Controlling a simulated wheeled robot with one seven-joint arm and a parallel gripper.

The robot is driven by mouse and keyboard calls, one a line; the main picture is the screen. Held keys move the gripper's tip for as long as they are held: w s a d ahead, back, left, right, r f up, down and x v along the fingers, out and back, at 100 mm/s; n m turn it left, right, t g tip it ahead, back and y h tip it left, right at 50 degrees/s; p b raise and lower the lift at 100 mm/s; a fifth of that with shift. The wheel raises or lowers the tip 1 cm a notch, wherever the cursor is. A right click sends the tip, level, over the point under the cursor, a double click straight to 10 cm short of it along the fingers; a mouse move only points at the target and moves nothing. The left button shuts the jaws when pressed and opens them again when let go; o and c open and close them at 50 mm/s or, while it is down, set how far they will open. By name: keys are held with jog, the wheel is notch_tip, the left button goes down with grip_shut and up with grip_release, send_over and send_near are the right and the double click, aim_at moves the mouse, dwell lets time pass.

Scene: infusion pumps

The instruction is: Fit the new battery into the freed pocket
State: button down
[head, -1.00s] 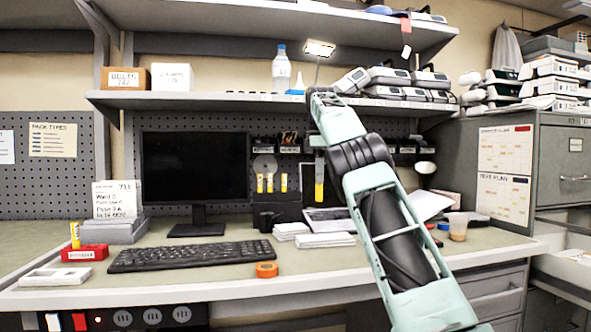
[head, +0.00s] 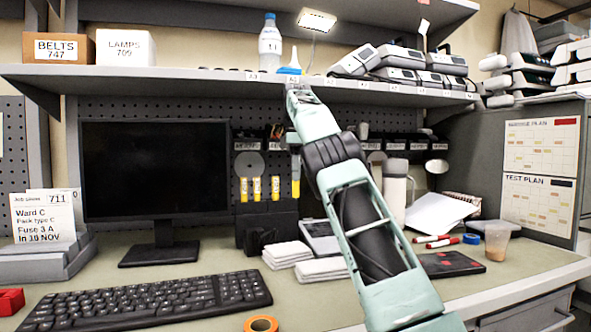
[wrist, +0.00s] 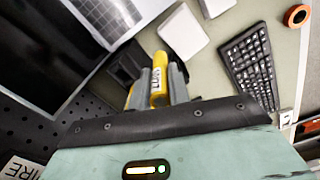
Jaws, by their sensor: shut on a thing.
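My gripper (head: 295,172) is in the middle of the head view, pointing down in front of the pegboard, above the bench. It is shut on a yellow battery (wrist: 158,78), which shows between the two grey fingers in the wrist view. In the head view the same battery's lower end (head: 295,188) hangs upright below the fingers. Several other yellow batteries (head: 257,188) stand in a dark rack (head: 268,220) just left of my gripper. I cannot make out the freed pocket in either view.
A monitor (head: 155,170) and keyboard (head: 150,299) fill the left of the bench (head: 215,262). White pads (head: 287,254) lie below my gripper. An orange tape roll (head: 261,324) is at the front. A shelf (head: 200,82) runs above, with several pumps (head: 400,75) on it.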

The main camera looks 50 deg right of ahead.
jog(key=w+d+p, duration=0.4)
jog(key=w+p, duration=0.3)
jog(key=p, duration=0.7)
jog(key=shift+w+d+f, duration=0.2)
jog(key=shift+d+f, duration=0.1)
dwell(0.5)
jog(key=shift+w+d+p, duration=0.1)
jog(key=shift+w+p, duration=0.1)
jog(key=shift+p, duration=0.6)
jog(key=shift+w+f+b, duration=0.1)
jog(key=shift+f+b, duration=2)
jog(key=shift+f, duration=0.05)
jog(key=shift+f+b, duration=0.25)
jog(key=shift+b, duration=0.05)
jog(key=c, duration=1.2)
grip_release()
jog(key=shift+c, duration=0.2)
